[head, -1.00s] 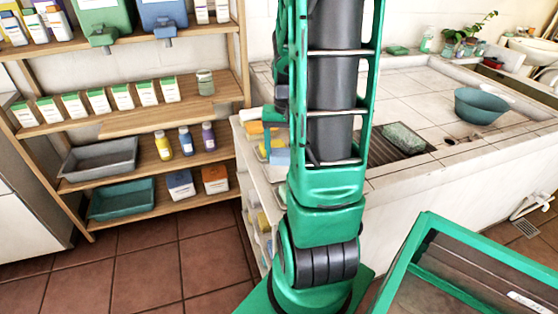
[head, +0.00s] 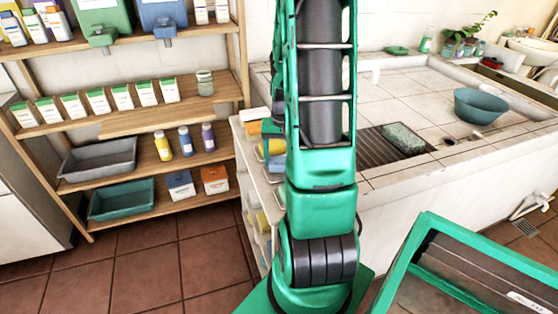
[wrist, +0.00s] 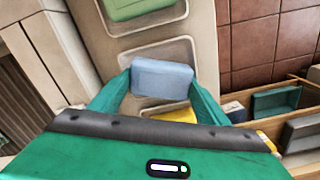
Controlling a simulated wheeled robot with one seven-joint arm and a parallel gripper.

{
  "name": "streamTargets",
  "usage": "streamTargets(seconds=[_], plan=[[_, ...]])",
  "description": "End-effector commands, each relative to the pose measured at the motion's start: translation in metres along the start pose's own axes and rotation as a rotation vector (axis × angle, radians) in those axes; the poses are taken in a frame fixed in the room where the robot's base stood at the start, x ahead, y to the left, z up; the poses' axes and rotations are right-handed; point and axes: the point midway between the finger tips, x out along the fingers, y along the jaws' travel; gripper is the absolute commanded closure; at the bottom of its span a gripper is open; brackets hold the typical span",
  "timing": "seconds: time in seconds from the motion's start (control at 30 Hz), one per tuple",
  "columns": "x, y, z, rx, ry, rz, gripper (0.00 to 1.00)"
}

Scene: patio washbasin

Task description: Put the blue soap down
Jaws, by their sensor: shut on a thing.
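The blue soap (wrist: 162,80) is between the two teal fingers of my gripper (wrist: 162,84) in the wrist view. My gripper is shut on it. Beneath it is a pale shelf surface (wrist: 198,15) with wire-rimmed soap dishes. An empty-looking dish (wrist: 160,50) shows just beyond the blue soap, partly hidden by it. A dish with green soap (wrist: 138,8) lies farther up, and yellow soap (wrist: 175,115) shows on the near side. I cannot tell the exact height of the blue soap above the shelf. In the head view my arm hides the gripper.
A wooden rack (head: 150,120) with cartons, bottles and trays stands at the left. The tiled counter (head: 400,85) at the right holds a teal bowl (head: 480,106) and a green sponge-like block (head: 403,138) on a dark grate. Tiled floor (head: 140,270) lies open between.

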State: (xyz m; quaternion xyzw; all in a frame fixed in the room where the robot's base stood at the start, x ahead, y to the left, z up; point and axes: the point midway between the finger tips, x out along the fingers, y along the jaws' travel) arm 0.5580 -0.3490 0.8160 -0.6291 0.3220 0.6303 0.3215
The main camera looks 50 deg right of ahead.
Motion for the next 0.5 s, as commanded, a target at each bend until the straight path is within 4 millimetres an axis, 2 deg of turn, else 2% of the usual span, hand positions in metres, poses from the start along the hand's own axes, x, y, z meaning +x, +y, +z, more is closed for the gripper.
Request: streamTargets(seconds=[0.17, 0.2, 0.23, 0.5], plan=[[0.0035, 0.0, 0.0, 0.0, 0.0, 0.0, 0.88], [0.003, 0.0, -0.0001, 0.0, 0.001, 0.0, 0.21], [0.003, -0.0001, 0.0, 0.0, 0.0, 0.0, 0.14], [0.0028, -0.0007, 0.0001, -0.001, 0.0, 0.0, 0.12]])
